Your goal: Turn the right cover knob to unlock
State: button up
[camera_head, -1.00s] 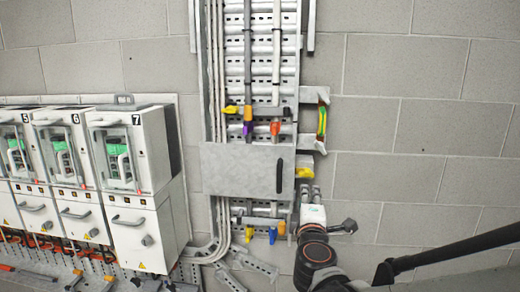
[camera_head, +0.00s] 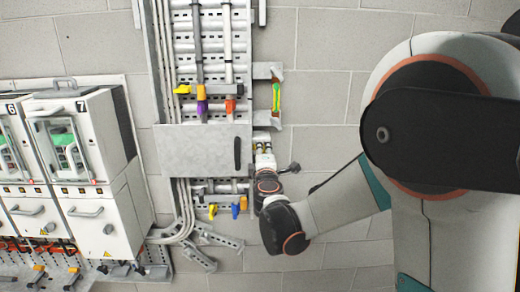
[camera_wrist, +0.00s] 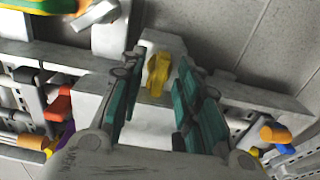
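The grey cover plate (camera_head: 200,152) with a black slot-like handle is fixed across the vertical rack. The yellow right cover knob (camera_wrist: 157,73) sits on a pale bracket at the plate's right edge. In the head view my gripper (camera_head: 263,147) is at that edge and mostly hides the knob. In the wrist view my gripper (camera_wrist: 157,68) is open, with teal pads either side of the knob. The knob shows in the gap near the fingertips. No contact is visible, and I cannot tell how deep it sits between them.
Yellow, purple and red-orange cable ends (camera_head: 202,104) are above the plate; blue and yellow ones (camera_head: 235,211) hang below. A green-yellow piece (camera_head: 276,97) sits on a bracket above right. Cabinet 7 (camera_head: 75,145) stands left.

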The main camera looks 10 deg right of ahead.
jog(key=shift+w+d, duration=0.15)
jog(key=shift+w, duration=0.55)
jog(key=shift+c, duration=0.2)
grip_shut()
